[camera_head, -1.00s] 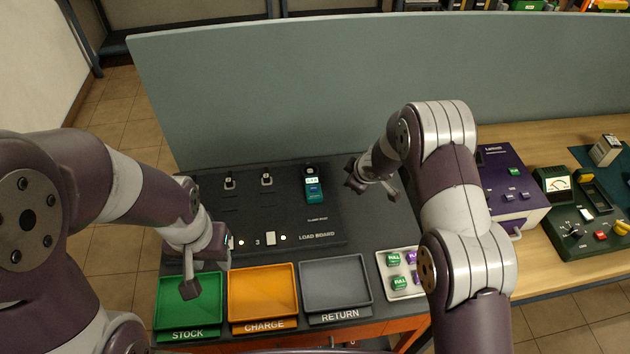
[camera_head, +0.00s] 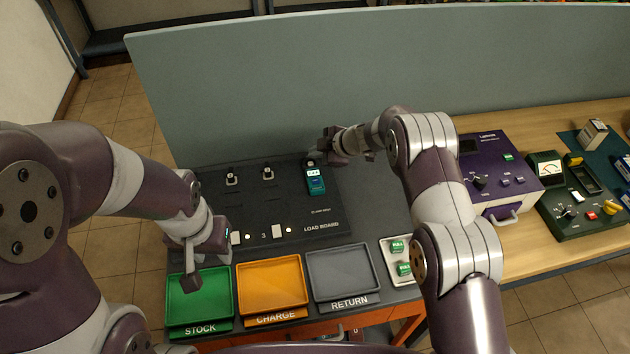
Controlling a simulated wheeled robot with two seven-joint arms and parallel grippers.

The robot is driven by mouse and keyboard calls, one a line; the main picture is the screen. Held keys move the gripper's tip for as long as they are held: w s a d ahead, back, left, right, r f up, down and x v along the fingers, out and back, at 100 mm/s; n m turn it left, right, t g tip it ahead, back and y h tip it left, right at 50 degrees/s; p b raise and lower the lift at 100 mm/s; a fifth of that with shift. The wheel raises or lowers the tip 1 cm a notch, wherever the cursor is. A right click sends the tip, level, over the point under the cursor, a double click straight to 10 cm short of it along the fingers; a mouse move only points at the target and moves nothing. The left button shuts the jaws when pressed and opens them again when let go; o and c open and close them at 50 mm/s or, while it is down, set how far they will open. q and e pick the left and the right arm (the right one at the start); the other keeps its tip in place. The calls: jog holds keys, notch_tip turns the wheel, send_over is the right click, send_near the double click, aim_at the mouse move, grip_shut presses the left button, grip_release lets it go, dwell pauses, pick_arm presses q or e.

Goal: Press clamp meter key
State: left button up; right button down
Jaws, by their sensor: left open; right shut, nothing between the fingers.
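The clamp meter (camera_head: 315,182) is a small teal and dark device with a lit display, lying on the black load board (camera_head: 290,205) near its right side. Its upper end is partly hidden by my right gripper. My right gripper (camera_head: 328,155) is shut and empty, just above and slightly right of the meter's top end. I cannot tell whether it touches the meter, and the meter's keys are too small to make out.
An orange CHARGE tray (camera_head: 272,287) and a grey RETURN tray (camera_head: 343,275) stand in front of the board. A white tray with green cells (camera_head: 393,251) is partly behind my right arm. A purple unit (camera_head: 505,180) and a green tester (camera_head: 575,205) stand right. A grey partition (camera_head: 400,70) closes the back.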

jog(key=b, duration=0.7)
send_over(318, 182)
notch_tip(318, 182, down, 7)
jog(key=shift+r, duration=0.1)
jog(key=shift+f, duration=0.85)
jog(key=shift+f, duration=0.1)
dwell(0.6)
jog(key=shift+f+b, duration=0.3)
jog(key=shift+f, duration=0.05)
jog(key=shift+s+f, duration=0.1)
jog(key=shift+f, duration=0.25)
dwell(0.7)
jog(key=shift+r+p, duration=0.7)
jog(key=shift+r, duration=0.1)
